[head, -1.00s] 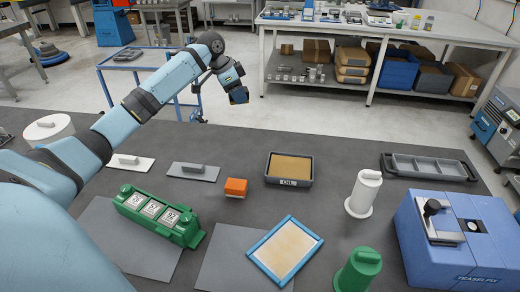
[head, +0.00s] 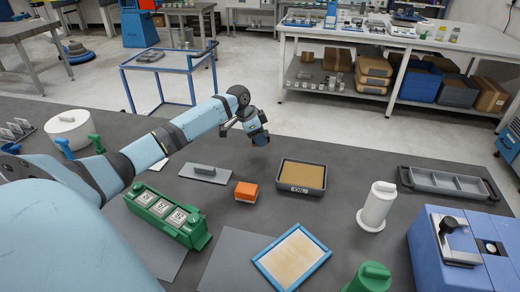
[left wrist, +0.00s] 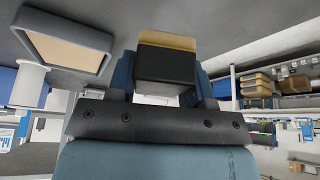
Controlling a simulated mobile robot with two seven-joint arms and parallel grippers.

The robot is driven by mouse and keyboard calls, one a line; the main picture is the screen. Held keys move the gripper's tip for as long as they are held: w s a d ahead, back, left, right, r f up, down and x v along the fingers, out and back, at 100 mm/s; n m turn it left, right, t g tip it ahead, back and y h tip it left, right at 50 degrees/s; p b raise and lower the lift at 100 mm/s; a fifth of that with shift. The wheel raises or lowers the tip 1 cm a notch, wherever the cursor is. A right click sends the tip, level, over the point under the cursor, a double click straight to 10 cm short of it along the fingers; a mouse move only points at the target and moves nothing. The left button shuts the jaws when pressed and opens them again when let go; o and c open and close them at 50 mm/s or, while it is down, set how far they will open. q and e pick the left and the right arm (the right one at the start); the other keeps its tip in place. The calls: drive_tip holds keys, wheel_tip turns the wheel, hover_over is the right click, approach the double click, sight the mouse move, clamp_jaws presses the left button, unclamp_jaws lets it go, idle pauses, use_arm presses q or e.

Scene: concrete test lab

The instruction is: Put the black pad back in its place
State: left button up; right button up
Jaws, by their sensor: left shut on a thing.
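My left gripper (head: 258,134) is above the middle of the dark table, just behind the gap between the grey plate and the tan-filled tray. In the left wrist view it is shut on a black block with a tan layer (left wrist: 166,64), which I take to be the black pad. In the head view the pad is small and hard to tell from the dark fingers. The black tray with a tan filling (head: 278,186) is right of and in front of the gripper; it also shows in the left wrist view (left wrist: 98,36). My right gripper is not in view.
An orange block (head: 246,191), a grey plate with a handle (head: 190,172) and a white cylinder (head: 377,206) stand nearby. A green box (head: 166,215), a blue-framed tan panel (head: 316,241) and a blue machine (head: 430,262) are in front. A blue cart (head: 170,76) stands behind.

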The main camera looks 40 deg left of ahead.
sight(260, 155)
use_arm(q)
drive_tip(key=shift+f, duration=2.75)
drive_tip(key=o, duration=0.8)
drive_tip(key=shift+o, duration=0.2)
drive_tip(key=shift+r, duration=0.1)
drive_tip(key=v, duration=1.2)
